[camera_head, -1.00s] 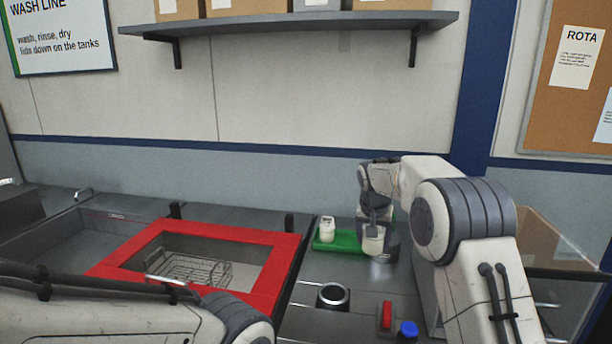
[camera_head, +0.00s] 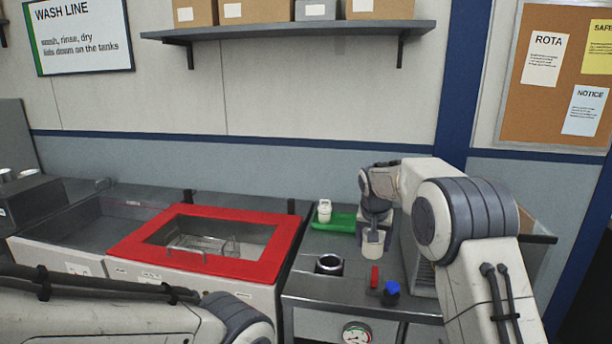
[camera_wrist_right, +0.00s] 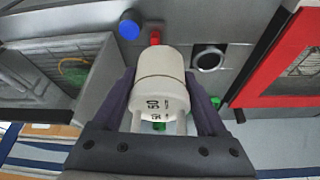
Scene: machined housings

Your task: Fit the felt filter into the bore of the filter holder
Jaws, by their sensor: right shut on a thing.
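A white cylinder, seemingly the felt filter (camera_head: 373,243), hangs below my right gripper (camera_head: 375,228), which is shut on it. In the right wrist view the filter (camera_wrist_right: 160,85) sits between the two dark fingers of the gripper (camera_wrist_right: 165,110), with printed marks on its side. A dark round fitting with a bright rim and open bore, seemingly the filter holder (camera_head: 329,263), stands on the bench, to the left of and nearer than the held filter. It also shows in the right wrist view (camera_wrist_right: 209,60), apart from the filter. My left gripper is out of view.
A second white container (camera_head: 324,211) stands on a green tray (camera_head: 340,224) behind the holder. A red part (camera_head: 374,277) and a blue knob (camera_head: 391,290) are right of the holder. A red-framed tank (camera_head: 280,245) is at the left. A shelf (camera_head: 300,30) hangs above.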

